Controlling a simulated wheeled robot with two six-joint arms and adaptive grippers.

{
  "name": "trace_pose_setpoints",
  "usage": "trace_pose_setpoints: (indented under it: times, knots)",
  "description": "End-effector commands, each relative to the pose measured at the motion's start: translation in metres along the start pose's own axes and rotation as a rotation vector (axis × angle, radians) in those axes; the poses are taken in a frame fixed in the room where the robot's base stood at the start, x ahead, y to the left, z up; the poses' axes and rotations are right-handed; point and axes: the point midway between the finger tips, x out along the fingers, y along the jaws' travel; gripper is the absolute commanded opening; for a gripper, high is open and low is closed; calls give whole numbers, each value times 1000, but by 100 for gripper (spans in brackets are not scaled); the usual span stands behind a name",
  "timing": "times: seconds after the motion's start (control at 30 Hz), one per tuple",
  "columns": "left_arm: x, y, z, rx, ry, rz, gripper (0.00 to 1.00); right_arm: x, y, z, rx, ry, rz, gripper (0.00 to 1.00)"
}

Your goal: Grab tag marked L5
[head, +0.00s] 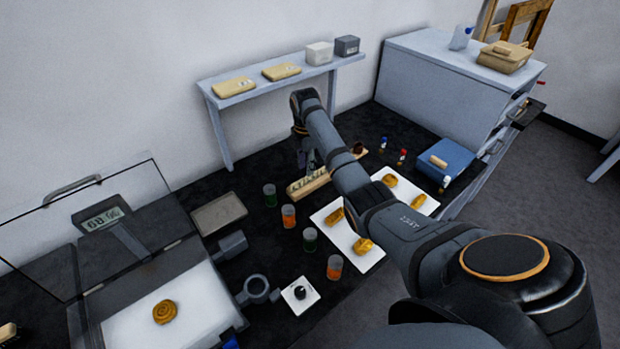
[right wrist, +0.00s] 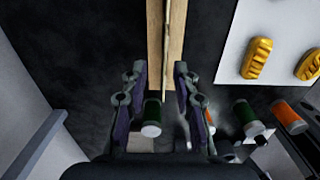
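A wooden rack (head: 296,190) on the black mat holds a row of small pale tags (head: 306,182). Their marks are too small to read, so I cannot tell which is L5. My right gripper (head: 309,160) is above the rack, partly hidden by its own arm. In the right wrist view, my right gripper (right wrist: 159,75) is open, its two fingers apart on either side of the rack (right wrist: 176,35). A thin pale edge, perhaps a tag, runs between the fingers; I cannot tell whether they touch it. My left gripper is not in view.
Green and orange jars (head: 289,216) stand in front of the rack. White trays (head: 372,258) with golden pieces lie to the right, partly under my arm. A scale (head: 165,308) with a raised clear lid is at left. A shelf (head: 290,80) stands behind.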

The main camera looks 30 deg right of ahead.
Motion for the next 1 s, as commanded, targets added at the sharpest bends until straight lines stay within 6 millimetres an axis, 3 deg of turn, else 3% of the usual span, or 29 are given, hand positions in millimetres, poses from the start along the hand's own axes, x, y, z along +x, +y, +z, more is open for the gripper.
trace_pose_setpoints:
  times: [0.13, 0.27, 0.53, 0.73, 1.0]
  knots:
    - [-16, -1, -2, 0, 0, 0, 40, 22, -7, 3, 2, 1, -7, 29]
    - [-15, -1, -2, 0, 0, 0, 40, 42, -6, 3, 1, 1, -5, 29]
    - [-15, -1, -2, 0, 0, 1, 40, 48, -6, 4, 1, 0, -2, 29]
    - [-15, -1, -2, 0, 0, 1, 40, 47, -6, 4, 1, 0, -2, 2]
    - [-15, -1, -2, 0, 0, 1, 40, 47, -6, 4, 1, 0, -2, 0]
